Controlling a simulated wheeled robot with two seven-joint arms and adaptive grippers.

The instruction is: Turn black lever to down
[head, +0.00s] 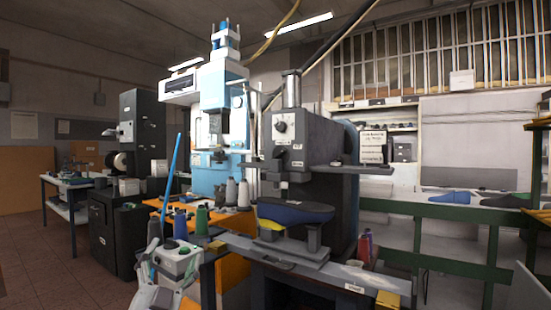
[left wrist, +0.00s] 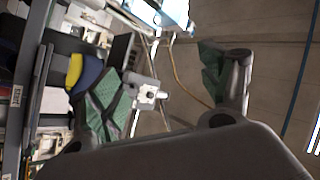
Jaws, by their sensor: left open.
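My right gripper is not in view.
A dark press (head: 300,150) holds a dark blue and yellow shoe form (head: 292,212) right of my gripper. Several thread cones (head: 202,221) stand behind the control box. A green-framed bench (head: 450,211) with blue shoe lasts (head: 452,197) is at the right. Floor at left is clear.

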